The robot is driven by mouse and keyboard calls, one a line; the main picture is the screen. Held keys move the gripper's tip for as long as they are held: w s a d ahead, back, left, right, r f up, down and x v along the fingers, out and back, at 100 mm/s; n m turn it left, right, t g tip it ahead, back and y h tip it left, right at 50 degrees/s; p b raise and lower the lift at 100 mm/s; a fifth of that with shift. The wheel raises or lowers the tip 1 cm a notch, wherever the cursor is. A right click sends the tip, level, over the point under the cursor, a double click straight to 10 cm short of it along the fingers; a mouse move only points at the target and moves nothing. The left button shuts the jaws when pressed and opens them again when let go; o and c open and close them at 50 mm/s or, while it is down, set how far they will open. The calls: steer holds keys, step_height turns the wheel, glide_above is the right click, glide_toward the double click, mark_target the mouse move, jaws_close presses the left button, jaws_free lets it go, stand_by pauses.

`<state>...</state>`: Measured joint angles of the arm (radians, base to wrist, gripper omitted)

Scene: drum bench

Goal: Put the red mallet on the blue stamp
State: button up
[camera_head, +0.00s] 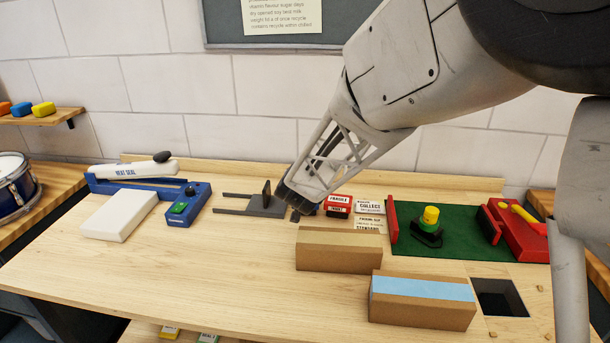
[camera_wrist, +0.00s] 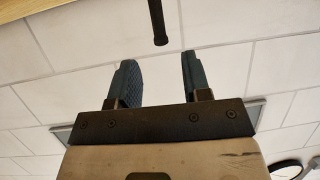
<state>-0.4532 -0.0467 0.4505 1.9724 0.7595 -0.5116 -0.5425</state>
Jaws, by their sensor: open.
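I cannot make out a red mallet or a blue stamp. On the green mat (camera_head: 452,254) stands a yellow-topped piece (camera_head: 430,217) on a dark base.
A blue-and-white heat sealer (camera_head: 135,172), a white block (camera_head: 118,216) and a blue box with a green switch (camera_head: 184,204) are left. Two cardboard boxes, (camera_head: 338,250) and (camera_head: 422,312), stand in front.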

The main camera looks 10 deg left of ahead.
steer(key=shift+v, duration=1.95)
steer(key=s+d+r+g+y, duration=0.2)
steer(key=s+d+r+g, duration=0.3)
steer(key=s+d, duration=0.75)
steer(key=s+d+g+h, duration=0.1)
steer(key=s+d+g, duration=0.1)
steer(key=s+d, duration=0.3)
steer(key=s+d+g+h, duration=0.1)
steer(key=s+d, duration=0.5)
steer(key=s, duration=0.7)
steer(key=s+d+m+g+h, duration=0.1)
steer(key=s+d+g, duration=0.1)
steer(key=s+d, duration=0.3)
steer(key=s, duration=0.4)
steer(key=shift+s+d+r+g, duration=0.15)
steer(key=shift+d+r+g, duration=0.1)
steer(key=shift+g, duration=0.15)
